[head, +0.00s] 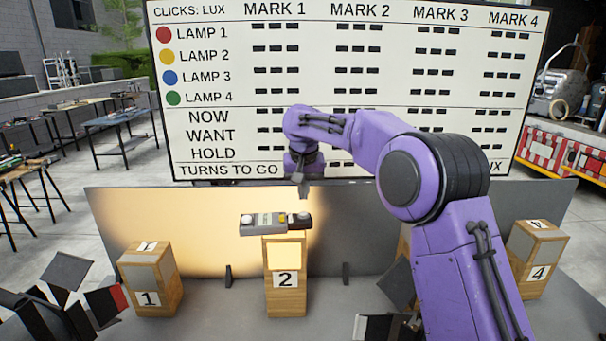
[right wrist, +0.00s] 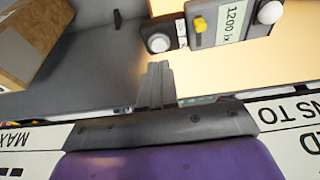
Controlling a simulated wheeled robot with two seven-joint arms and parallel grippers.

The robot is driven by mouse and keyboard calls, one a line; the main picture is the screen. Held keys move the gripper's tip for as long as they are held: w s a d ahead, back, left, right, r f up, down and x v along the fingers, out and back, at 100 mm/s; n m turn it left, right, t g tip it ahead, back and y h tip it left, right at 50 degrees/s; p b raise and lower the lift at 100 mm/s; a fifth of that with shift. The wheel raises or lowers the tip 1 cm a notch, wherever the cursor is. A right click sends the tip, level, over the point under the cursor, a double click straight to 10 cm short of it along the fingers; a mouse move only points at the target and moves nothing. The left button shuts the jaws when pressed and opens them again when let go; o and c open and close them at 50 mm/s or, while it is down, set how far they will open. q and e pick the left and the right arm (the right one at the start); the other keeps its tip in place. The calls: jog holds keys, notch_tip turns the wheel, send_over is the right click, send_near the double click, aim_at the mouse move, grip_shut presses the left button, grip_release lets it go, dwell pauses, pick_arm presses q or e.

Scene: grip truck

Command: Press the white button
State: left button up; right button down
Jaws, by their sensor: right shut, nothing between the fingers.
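A dark grey box with a round white button (head: 303,217) sits at the right end of the top of the wooden block marked 2 (head: 285,300). Beside it on the left is a light grey meter (head: 262,226) with a white dome and a yellow part. In the right wrist view the white button (right wrist: 159,43) and the meter (right wrist: 228,22), reading 1200 lx, show near the top. My right gripper (head: 304,194) is shut and empty, pointing down above the box and apart from it. Its closed fingers also show in the right wrist view (right wrist: 157,70). My left gripper is not in view.
A large white scoreboard (head: 230,120) stands behind. A grey panel (head: 140,225), lit warm in the middle, rises behind the blocks. Block 1 (head: 150,290) stands left and block 4 (head: 540,262) right. Dark flaps (head: 70,270) show at lower left.

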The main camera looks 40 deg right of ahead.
jog(key=v, duration=0.7)
jog(key=shift+s+r, duration=0.25)
jog(key=shift+r, duration=0.15)
